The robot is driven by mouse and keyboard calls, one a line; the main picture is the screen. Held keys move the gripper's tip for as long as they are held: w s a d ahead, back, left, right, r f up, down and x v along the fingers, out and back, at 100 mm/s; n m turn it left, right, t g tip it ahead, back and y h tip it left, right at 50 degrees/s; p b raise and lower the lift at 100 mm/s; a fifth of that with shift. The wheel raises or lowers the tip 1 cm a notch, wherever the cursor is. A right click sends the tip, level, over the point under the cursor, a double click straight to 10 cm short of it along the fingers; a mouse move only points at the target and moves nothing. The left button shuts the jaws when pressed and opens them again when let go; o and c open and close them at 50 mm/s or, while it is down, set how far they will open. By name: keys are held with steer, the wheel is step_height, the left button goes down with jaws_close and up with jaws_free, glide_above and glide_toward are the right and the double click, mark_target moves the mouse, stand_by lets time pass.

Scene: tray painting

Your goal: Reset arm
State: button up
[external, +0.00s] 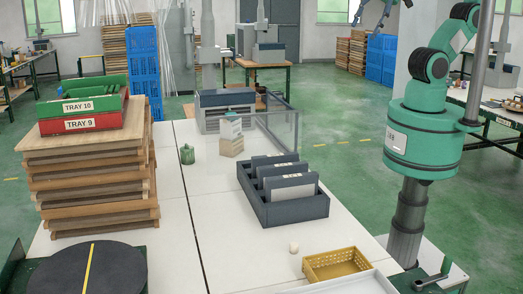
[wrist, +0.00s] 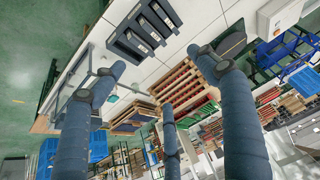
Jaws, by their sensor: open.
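My arm (external: 425,110) stands at the right of the external view, green and raised, bending up out of the frame. In the wrist view my gripper (wrist: 160,72) has three blue fingers spread wide apart, with nothing between them. The fingers hang over a distant, tilted view of the worktable and hide parts of it. In the external view only a small part of what may be my gripper shows at the top edge, clear of the table.
The white table (external: 225,195) bears a dark divided bin (external: 290,215), a yellow basket (external: 337,263), a black turntable (external: 88,272) and stacked wooden trays (external: 90,185). Red and green trays (external: 82,124) top the stack. The bin also shows in the wrist view (wrist: 130,45).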

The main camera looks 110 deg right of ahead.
step_height(320, 180, down, 14)
steer(key=b, duration=1.3)
steer(key=shift+b, duration=0.35)
